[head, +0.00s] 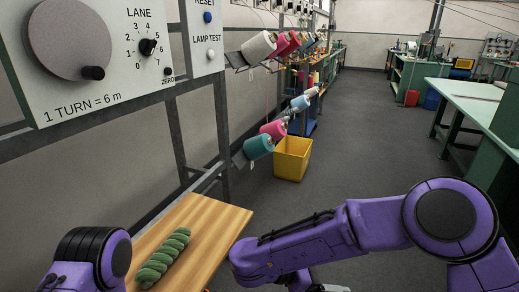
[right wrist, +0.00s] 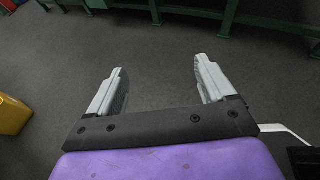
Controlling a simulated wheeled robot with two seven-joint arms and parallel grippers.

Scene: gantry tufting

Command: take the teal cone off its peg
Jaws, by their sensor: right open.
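The teal cone (head: 258,147) sits on its peg on the lower row of the rack, at the near end of that row, tilted and beside a pink cone (head: 274,130). My right gripper (right wrist: 158,70) is open and empty in the right wrist view, over bare floor. The cone does not show in that view, and my right gripper is apart from it. My right arm crosses the lower right of the head view, below the cone. Part of my left arm shows at the lower left, but its gripper is out of the picture.
A yellow bin (head: 292,160) stands on the floor just beyond the teal cone. A wooden board (head: 222,222) with a green twisted skein (head: 164,258) lies below. A metal post (head: 176,110) and a control panel (head: 90,50) are at the left. Open floor lies right.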

